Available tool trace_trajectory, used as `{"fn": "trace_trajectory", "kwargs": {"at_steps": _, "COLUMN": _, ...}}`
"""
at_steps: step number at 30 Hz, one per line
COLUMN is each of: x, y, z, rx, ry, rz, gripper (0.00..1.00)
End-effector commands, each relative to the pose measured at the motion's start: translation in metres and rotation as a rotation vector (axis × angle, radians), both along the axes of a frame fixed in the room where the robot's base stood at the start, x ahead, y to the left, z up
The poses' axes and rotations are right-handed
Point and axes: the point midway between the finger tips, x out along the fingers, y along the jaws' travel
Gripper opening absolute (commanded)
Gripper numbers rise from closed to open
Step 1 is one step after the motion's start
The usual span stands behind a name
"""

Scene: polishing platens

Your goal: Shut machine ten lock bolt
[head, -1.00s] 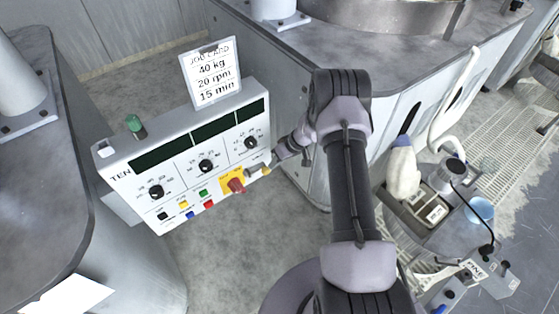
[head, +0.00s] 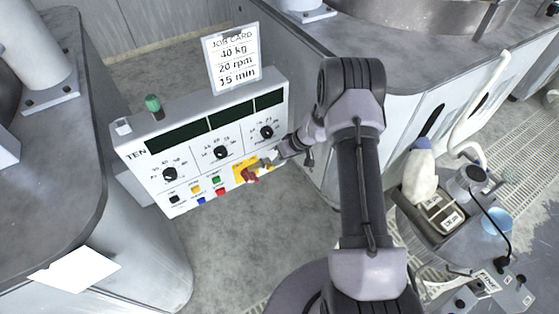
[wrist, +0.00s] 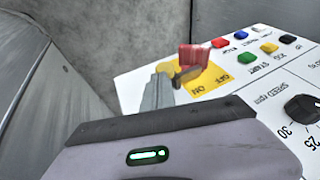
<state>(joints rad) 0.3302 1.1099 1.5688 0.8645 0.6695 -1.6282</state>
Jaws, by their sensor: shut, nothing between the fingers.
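The white control panel marked TEN (head: 138,150) stands left of my arm. On its lower right is a yellow plate (head: 238,171) with a red switch handle (head: 249,176). In the wrist view the yellow plate (wrist: 212,80) reads ON and OFF, and the red handle (wrist: 197,56) stands up from it. My gripper (head: 268,160) is shut and empty, with its tip at the plate beside the red handle. Small grey metal at the plate, perhaps the lock bolt (wrist: 188,76), lies by the handle. The gripper hides part of it, and I cannot tell the bolt's position or whether I touch it.
Knobs (head: 220,152) and coloured buttons (head: 216,180) sit close to the plate. A job card (head: 232,60) stands on the panel top. Grey machine bodies stand left (head: 130,230) and right (head: 390,90). Open floor (head: 235,240) lies below the panel.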

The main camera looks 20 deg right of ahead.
Motion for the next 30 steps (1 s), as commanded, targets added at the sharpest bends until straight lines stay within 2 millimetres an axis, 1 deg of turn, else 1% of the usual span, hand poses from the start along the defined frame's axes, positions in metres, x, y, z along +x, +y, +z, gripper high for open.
{"fn": "trace_trajectory", "kwargs": {"at_steps": 2, "x": -0.002, "y": -0.004, "z": 0.01, "rx": -0.001, "ry": -0.001, "rz": -0.001, "gripper": 0.0}}
{"fn": "trace_trajectory", "kwargs": {"at_steps": 5, "x": -0.008, "y": -0.013, "z": 0.03, "rx": -0.002, "ry": -0.002, "rz": -0.003, "gripper": 0.0}}
{"fn": "trace_trajectory", "kwargs": {"at_steps": 12, "x": -0.029, "y": -0.044, "z": 0.101, "rx": -0.002, "ry": -0.003, "rz": -0.003, "gripper": 0.0}}
{"fn": "trace_trajectory", "kwargs": {"at_steps": 15, "x": -0.037, "y": -0.056, "z": 0.124, "rx": -0.001, "ry": -0.002, "rz": -0.002, "gripper": 0.0}}
{"fn": "trace_trajectory", "kwargs": {"at_steps": 18, "x": -0.043, "y": -0.064, "z": 0.14, "rx": 0.0, "ry": -0.001, "rz": -0.002, "gripper": 0.0}}
{"fn": "trace_trajectory", "kwargs": {"at_steps": 21, "x": -0.046, "y": -0.068, "z": 0.148, "rx": -0.001, "ry": -0.001, "rz": -0.001, "gripper": 0.0}}
{"fn": "trace_trajectory", "kwargs": {"at_steps": 26, "x": -0.047, "y": -0.07, "z": 0.151, "rx": -0.001, "ry": 0.0, "rz": 0.0, "gripper": 0.0}}
{"fn": "trace_trajectory", "kwargs": {"at_steps": 27, "x": -0.047, "y": -0.068, "z": 0.155, "rx": -0.002, "ry": 0.0, "rz": -0.001, "gripper": 0.0}}
{"fn": "trace_trajectory", "kwargs": {"at_steps": 28, "x": -0.046, "y": -0.065, "z": 0.163, "rx": -0.004, "ry": 0.0, "rz": -0.005, "gripper": 0.0}}
{"fn": "trace_trajectory", "kwargs": {"at_steps": 29, "x": -0.047, "y": -0.061, "z": 0.175, "rx": -0.006, "ry": 0.001, "rz": -0.01, "gripper": 0.0}}
{"fn": "trace_trajectory", "kwargs": {"at_steps": 30, "x": -0.048, "y": -0.051, "z": 0.199, "rx": -0.012, "ry": 0.003, "rz": -0.024, "gripper": 0.0}}
